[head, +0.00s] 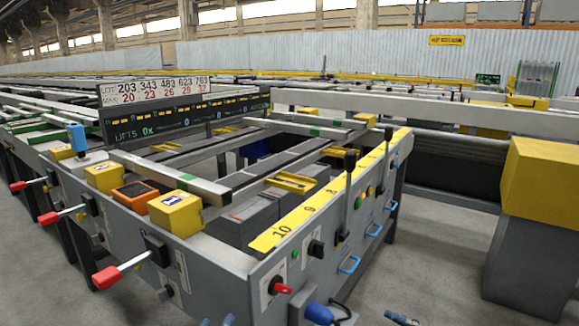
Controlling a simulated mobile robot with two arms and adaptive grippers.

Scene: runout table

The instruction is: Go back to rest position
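Only the tips of my grippers show, at the bottom edge of the head view. The two fingertips of my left gripper (217,321) stand apart in front of the runout table's (225,285) near corner, with nothing seen between them. The fingertips of my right gripper (400,318) also look spread and empty, over the floor right of the table. The rest of both grippers and both arms is below the frame. Neither gripper appears to touch the table.
The table's front panel carries black levers (347,190), blue handles (349,265), a red knob (280,287) and a blue plug (318,313). Red-tipped levers (108,276) stick out at its left. A yellow-and-grey machine (540,180) stands at right. Grey floor (430,260) lies free between.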

